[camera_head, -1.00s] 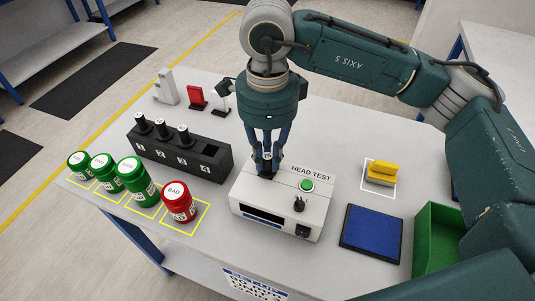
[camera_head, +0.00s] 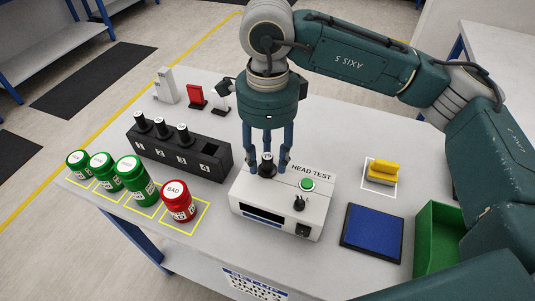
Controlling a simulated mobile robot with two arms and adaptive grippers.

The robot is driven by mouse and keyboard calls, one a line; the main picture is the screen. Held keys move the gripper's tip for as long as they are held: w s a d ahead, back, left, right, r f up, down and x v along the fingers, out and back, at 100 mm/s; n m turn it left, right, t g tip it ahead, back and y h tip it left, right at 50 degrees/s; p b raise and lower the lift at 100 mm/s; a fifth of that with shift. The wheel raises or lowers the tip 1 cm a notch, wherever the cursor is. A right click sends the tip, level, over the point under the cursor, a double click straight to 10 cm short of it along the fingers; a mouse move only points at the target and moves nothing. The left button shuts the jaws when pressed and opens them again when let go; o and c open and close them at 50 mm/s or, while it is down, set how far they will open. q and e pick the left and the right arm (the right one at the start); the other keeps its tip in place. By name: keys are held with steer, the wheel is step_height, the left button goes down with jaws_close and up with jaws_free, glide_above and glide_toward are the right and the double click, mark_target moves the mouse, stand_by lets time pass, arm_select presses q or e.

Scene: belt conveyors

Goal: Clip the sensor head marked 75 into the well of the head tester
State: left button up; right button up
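The head tester (camera_head: 283,203) is a white box with a green button, a black knob and a dark front slot, standing at the middle of the table. A black sensor head (camera_head: 266,164) with a pale top stands upright at the tester's well; its number is too small to read. My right gripper (camera_head: 267,168) is above the tester with its blue fingers spread around the head, apart from it. The well itself is hidden under the head. My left gripper is not in view.
A black rack (camera_head: 176,154) holds three more heads, with its rightmost slot empty. Green jars (camera_head: 131,178) and a red jar marked BAD (camera_head: 178,202) stand at the left. A blue pad (camera_head: 372,232), yellow block (camera_head: 383,173) and green bin (camera_head: 437,239) lie at the right.

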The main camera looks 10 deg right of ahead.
step_height(320, 180, up, 12)
stand_by(0.6)
stand_by(0.5)
